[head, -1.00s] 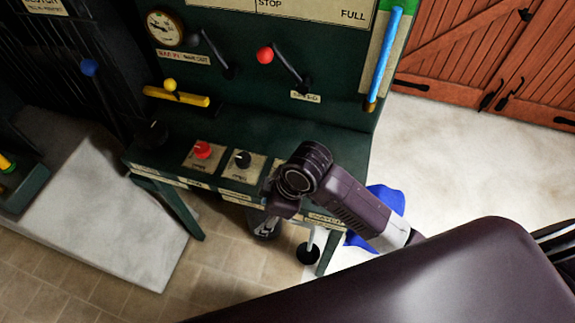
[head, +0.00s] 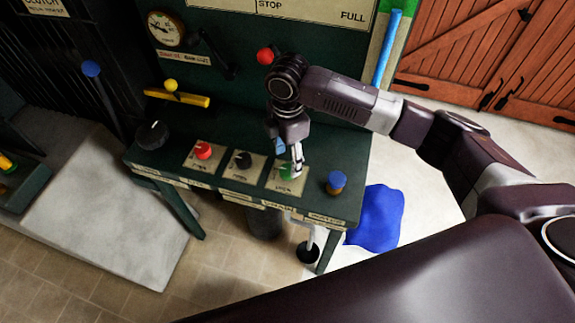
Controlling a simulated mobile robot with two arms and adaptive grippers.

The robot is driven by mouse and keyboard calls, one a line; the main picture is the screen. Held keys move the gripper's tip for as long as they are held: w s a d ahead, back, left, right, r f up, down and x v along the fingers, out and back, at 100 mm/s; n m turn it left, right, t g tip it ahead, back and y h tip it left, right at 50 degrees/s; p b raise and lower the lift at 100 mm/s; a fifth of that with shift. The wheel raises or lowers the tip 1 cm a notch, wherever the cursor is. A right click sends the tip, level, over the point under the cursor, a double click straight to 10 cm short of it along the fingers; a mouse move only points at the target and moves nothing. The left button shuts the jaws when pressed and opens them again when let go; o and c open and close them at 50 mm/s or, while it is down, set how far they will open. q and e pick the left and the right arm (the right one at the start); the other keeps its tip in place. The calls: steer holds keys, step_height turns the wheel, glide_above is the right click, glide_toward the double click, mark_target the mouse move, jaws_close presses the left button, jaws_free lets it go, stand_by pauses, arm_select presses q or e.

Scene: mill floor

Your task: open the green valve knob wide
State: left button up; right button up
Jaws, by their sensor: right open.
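The green valve knob (head: 286,171) sits on a pale label plate (head: 289,186) on the sloped shelf of the dark green control panel. My right gripper (head: 291,168) points down right at the knob and partly hides it. The fingers are open; I cannot tell whether they touch the knob. The knob's pointer and the angle it is turned to are hidden or too small to read. My left gripper is not in view.
On the same shelf are a red knob (head: 203,150), a black knob (head: 241,159), a larger black knob (head: 152,135) and a blue-topped knob (head: 336,181). A red-balled lever (head: 265,56) is behind my wrist. A blue cloth (head: 377,218) lies on the floor.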

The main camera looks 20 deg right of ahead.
mark_target(288, 170)
steer(key=shift+f, duration=2.4)
steer(key=shift+c, duration=0.4)
steer(key=c, duration=1.1)
steer(key=shift+p, duration=0.3)
